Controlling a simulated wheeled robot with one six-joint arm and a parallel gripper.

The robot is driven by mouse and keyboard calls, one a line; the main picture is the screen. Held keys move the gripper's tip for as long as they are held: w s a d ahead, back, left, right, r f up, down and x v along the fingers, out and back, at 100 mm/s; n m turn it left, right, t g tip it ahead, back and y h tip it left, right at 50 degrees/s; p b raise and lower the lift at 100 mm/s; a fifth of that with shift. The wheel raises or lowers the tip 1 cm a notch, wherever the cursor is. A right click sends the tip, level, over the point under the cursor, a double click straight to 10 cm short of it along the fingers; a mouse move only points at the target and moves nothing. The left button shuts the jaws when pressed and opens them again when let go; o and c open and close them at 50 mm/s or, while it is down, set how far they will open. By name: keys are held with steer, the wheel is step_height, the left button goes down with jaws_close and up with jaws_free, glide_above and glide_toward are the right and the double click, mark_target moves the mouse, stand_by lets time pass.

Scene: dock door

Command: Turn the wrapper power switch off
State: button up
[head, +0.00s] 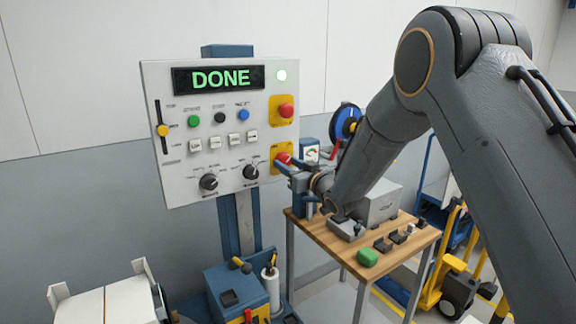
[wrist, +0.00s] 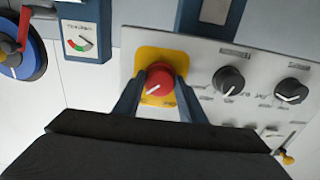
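The wrapper's panel (head: 185,165) has a display (head: 217,79) that reads DONE in green, with a lit lamp (head: 282,76) beside it. A red rotary switch on a yellow plate sits at the panel's lower right (head: 283,158) and shows in the wrist view (wrist: 159,79), its white mark slanted. I take it for the power switch; its label is unreadable. My gripper (head: 281,163) is at this switch. In the wrist view its two fingers (wrist: 160,92) stand open on either side of the red knob. I cannot tell whether they touch it.
A red button on a yellow plate (head: 286,111) sits above the switch. Two black knobs, (head: 208,182) and (head: 251,172), are to its left. A wooden table (head: 325,238) with a green block (head: 367,257) stands below my arm. A blue reel (head: 346,121) is behind my gripper.

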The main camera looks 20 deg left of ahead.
steer(key=shift+c, duration=0.9)
steer(key=shift+n+b, duration=0.3)
steer(key=shift+b, duration=0.25)
steer(key=n+b, duration=0.2)
steer(key=b, duration=0.2)
steer(key=shift+w+f+n, duration=0.1)
steer(key=shift+n, duration=0.3)
steer(key=n+b, duration=0.6)
steer(key=b, duration=0.2)
steer(key=n+b, duration=0.4)
steer(key=b, duration=0.2)
steer(key=shift+n+b, duration=0.35)
steer(key=shift+n, duration=0.05)
steer(key=n+b, duration=0.1)
steer(key=b, duration=0.1)
steer(key=n+b, duration=0.2)
steer(key=shift+d+r+n+b, duration=0.1)
steer(key=shift+r+n+b, duration=0.1)
steer(key=shift+n+b, duration=0.15)
steer(key=shift+r, duration=0.1)
